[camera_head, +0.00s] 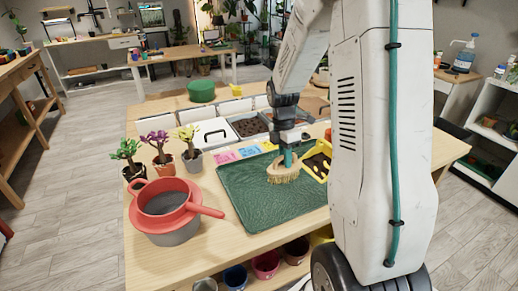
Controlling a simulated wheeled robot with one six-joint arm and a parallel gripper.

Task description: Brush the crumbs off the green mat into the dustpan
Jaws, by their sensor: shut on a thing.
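The green mat (240,196) lies flat on the wooden table. My gripper (288,146) is above the mat's right part, shut on the teal handle of a brush (284,174). The brush is upright with its tan bristles down, at or just above the mat; I cannot tell if they touch. The yellow dustpan (313,174) is right of the brush, at the mat's right edge, with dark stuff in it. My arm hides part of that side. I cannot make out single crumbs on the mat at this size.
A red pan (165,208) with a handle sits on a grey pot left of the mat. Small potted plants (160,149) stand behind it. Coloured cards (249,151) lie along the mat's far edge. Bins of soil (249,126) and a green round tub (201,91) are farther back.

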